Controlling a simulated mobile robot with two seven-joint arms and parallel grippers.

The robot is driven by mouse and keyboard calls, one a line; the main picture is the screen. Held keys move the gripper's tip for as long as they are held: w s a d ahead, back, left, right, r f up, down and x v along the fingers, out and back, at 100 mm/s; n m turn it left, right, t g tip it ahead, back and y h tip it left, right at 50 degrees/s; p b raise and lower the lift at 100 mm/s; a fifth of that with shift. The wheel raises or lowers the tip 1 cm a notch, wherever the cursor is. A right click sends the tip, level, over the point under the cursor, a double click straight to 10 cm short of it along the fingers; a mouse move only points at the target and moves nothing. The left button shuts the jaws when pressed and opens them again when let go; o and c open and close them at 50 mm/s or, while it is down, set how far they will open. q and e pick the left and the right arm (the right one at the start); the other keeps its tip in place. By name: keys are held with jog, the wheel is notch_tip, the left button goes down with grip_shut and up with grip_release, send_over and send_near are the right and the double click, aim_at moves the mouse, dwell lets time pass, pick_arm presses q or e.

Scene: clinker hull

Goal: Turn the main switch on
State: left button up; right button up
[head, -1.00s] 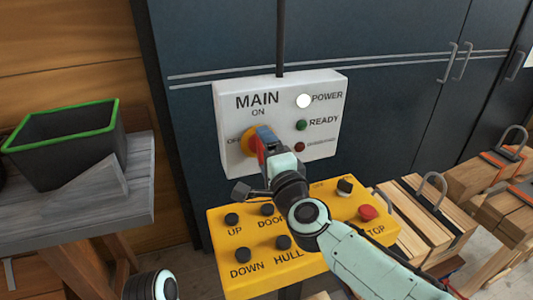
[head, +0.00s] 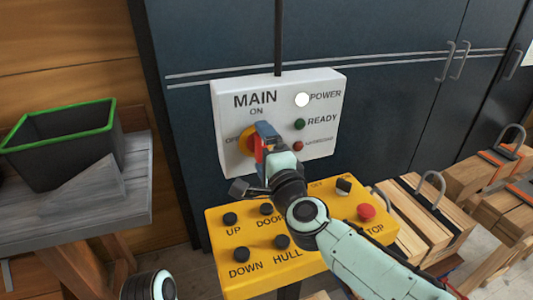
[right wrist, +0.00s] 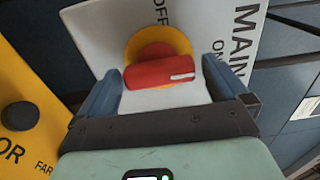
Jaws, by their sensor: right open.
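The main switch is a red handle on a yellow round plate (head: 247,141), mounted on a white panel (head: 321,150) marked MAIN, ON and OFF. My right gripper (head: 262,143) is at the switch and hides part of it. In the right wrist view, the red handle (right wrist: 160,73) lies between the two blue fingers of my open right gripper (right wrist: 165,80), with gaps on both sides. The white mark on the handle is at its right end, on the side of the ON label. My left gripper is not in view.
The white POWER lamp (head: 302,100) looks bright; the green READY lamp (head: 299,124) and the red lamp below look dim. A yellow button box (head: 225,264) sits just below the panel. A grey bench (head: 90,210) with a black bin (head: 62,155) stands left; wood blocks (head: 415,215) lie right.

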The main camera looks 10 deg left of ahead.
jog(key=b+v, duration=0.2)
jog(key=v, duration=1.1)
jog(key=shift+b, duration=0.4)
jog(key=shift+s+d, duration=0.1)
jog(key=shift+d, duration=0.05)
